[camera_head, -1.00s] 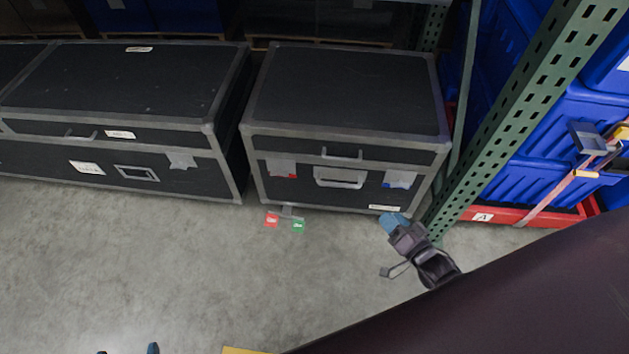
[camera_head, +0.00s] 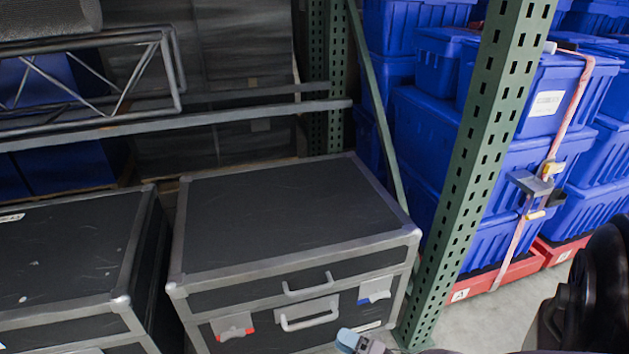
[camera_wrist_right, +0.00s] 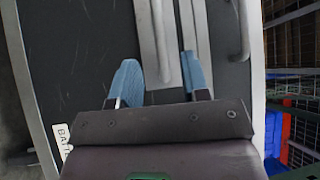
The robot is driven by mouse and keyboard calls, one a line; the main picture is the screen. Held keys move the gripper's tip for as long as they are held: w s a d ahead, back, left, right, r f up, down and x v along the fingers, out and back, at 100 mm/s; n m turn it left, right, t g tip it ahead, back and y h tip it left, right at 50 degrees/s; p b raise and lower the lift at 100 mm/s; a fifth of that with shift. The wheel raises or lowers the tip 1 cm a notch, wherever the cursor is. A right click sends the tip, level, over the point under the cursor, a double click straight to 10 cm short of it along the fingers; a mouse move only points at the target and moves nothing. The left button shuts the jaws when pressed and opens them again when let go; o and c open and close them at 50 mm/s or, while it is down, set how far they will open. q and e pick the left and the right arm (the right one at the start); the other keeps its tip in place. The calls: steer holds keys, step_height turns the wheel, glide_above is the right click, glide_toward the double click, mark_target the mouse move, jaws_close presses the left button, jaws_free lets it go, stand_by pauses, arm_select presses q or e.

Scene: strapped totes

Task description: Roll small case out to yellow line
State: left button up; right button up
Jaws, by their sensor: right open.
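The small case (camera_head: 285,215) is black with grey metal edges and stands on the floor, lid closed, beside the green rack post. Its front carries two handles, an upper one (camera_head: 307,286) and a lower one (camera_head: 309,319). My right gripper (camera_head: 358,342) is at the bottom of the head view, by the case's lower front right; only part of it shows. In the right wrist view the blue fingers of my right gripper (camera_wrist_right: 160,82) are apart in front of the case's face (camera_wrist_right: 85,50), with metal strips between them. Contact cannot be told. My left gripper and the yellow line are out of view.
A larger black case (camera_head: 70,260) stands close on the left. A green perforated post (camera_head: 470,170) rises at the right. Behind it are strapped blue totes (camera_head: 545,100) on red bases (camera_head: 500,280). A metal rack beam (camera_head: 230,112) crosses behind the cases.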

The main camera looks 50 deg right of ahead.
steer(key=f+x, duration=0.1)
steer(key=x, duration=0.6)
steer(key=shift+w+a+r, duration=0.15)
steer(key=shift+w+r, duration=0.25)
steer(key=shift+r, duration=0.05)
jaws_close()
